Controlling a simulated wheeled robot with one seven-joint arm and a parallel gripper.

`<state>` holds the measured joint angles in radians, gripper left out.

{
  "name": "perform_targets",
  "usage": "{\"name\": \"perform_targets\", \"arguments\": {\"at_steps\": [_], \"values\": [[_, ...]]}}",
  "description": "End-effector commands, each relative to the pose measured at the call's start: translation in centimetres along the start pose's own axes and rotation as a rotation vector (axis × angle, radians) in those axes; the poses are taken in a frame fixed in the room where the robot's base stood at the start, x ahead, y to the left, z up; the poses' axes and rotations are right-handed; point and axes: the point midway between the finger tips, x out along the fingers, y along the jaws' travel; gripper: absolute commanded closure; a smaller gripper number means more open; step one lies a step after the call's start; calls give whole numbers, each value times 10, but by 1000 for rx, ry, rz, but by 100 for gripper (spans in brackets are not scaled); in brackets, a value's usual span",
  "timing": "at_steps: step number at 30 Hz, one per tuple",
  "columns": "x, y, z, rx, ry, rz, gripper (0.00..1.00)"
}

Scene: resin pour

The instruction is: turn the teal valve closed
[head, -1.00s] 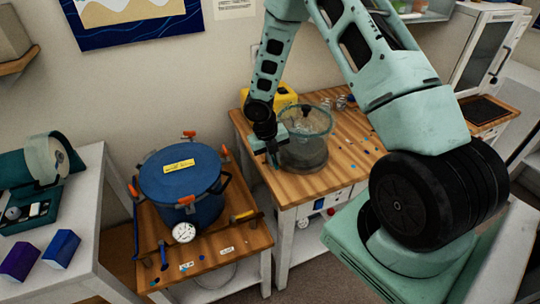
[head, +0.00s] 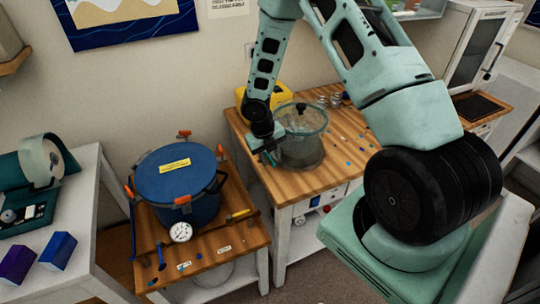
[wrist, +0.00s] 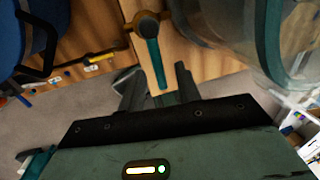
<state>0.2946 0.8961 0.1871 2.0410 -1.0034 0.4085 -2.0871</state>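The teal valve has a dark round hub and a straight teal handle (wrist: 155,62), seen in the wrist view. The handle runs from the hub down to between my fingers. My gripper (wrist: 160,88) is open, with one dark finger on each side of the handle's end. A gap shows on both sides, and I cannot tell whether either finger touches. In the head view my gripper (head: 266,150) is low at the left side of the clear round chamber (head: 302,148), over the wooden bench's left edge. The valve is mostly hidden by the gripper there.
The blue pot (head: 180,178) with orange clamps stands on the lower wooden table, left of my gripper. A yellow-handled lever (head: 240,213), a dial gauge (head: 181,232) and a blue-handled lever (head: 161,256) are near it. The clear chamber is close on the right.

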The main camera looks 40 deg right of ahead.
Motion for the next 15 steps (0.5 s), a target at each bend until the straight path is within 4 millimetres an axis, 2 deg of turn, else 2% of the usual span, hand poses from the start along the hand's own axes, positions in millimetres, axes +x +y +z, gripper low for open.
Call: {"name": "perform_targets", "arguments": {"at_steps": [5,8,11,15], "values": [[-2,0,0,2,1,0,67],[-11,0,0,4,0,1,67],[-28,0,0,5,-2,1,67],[-60,0,1,4,-4,1,67]]}}
